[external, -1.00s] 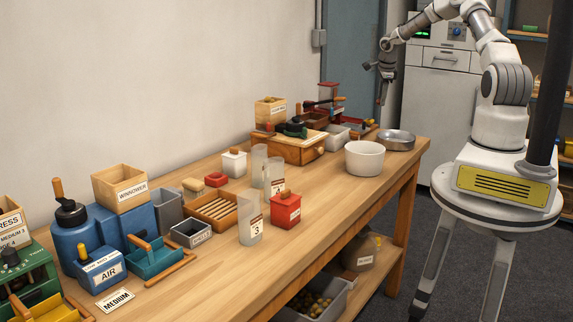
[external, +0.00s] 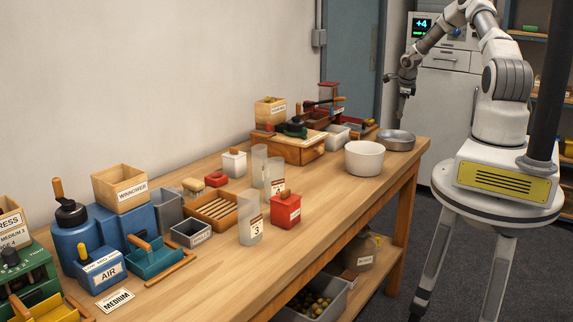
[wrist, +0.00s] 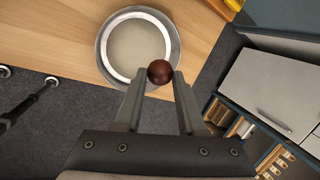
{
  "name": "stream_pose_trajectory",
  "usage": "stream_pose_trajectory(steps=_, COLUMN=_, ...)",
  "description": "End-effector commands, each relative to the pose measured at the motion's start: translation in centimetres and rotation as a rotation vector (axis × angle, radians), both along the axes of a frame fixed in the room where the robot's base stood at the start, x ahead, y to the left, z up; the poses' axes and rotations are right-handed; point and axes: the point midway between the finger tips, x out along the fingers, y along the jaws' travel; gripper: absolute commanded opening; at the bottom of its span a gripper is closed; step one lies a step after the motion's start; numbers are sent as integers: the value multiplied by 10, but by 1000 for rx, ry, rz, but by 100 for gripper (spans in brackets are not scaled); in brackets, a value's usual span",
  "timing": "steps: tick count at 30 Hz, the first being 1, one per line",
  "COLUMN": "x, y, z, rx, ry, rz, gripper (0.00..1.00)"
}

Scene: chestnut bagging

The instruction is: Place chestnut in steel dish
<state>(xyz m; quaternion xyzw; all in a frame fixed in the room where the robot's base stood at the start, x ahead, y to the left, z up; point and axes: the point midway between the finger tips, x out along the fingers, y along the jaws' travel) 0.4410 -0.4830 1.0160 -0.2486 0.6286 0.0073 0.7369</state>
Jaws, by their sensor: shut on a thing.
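A brown chestnut (wrist: 161,72) is between the fingertips of my gripper (wrist: 158,78) in the wrist view. My gripper is shut on it. The steel dish (wrist: 103,48) is a shallow round metal dish just beyond the fingertips, and the chestnut overlaps its near rim in that view. In the external view the steel dish (external: 396,141) stands at the far right end of the bench, and my gripper (external: 402,118) hangs above it, apart from it. The chestnut is too small to make out there.
A white bowl (external: 364,159) stands just left of the dish. The wooden bench (external: 335,195) ends close to the dish's right. A bin of chestnuts (external: 318,298) sits on the lower shelf.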

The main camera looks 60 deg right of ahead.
Motion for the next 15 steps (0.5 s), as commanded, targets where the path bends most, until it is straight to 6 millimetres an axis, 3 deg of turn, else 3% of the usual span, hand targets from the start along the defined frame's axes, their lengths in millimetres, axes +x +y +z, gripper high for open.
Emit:
stream_pose_trajectory(steps=1, x=0, y=0, z=-12, rx=0, ry=0, rz=0, gripper=0)
stream_pose_trajectory(steps=15, x=0, y=0, z=-56, rx=-1, ry=0, rz=2, gripper=0)
